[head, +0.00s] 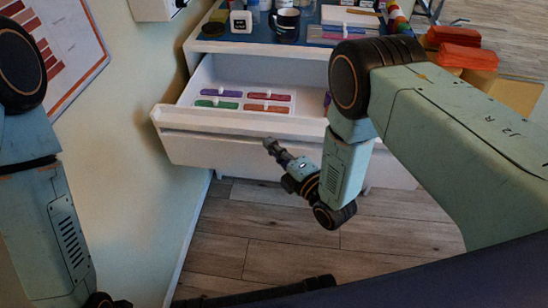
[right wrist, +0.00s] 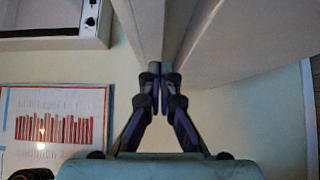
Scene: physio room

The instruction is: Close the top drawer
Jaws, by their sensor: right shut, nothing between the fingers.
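The top drawer (head: 190,118) of the white cabinet is pulled out, with its white front panel toward me. Inside lie purple, green, red and orange packs (head: 267,108). In the right wrist view the closed fingertips (right wrist: 160,70) point at white panels close by. I cannot tell whether they touch. My right arm hides the drawer's right end. My left arm shows at the left, but its gripper is out of view.
The cabinet top (head: 250,46) holds a dark mug (head: 286,25), small jars and a tray (head: 338,34). A wall with a chart (head: 55,45) stands close on the left. Red-orange folded items (head: 460,45) sit at the right. Wooden floor (head: 270,235) in front is partly clear.

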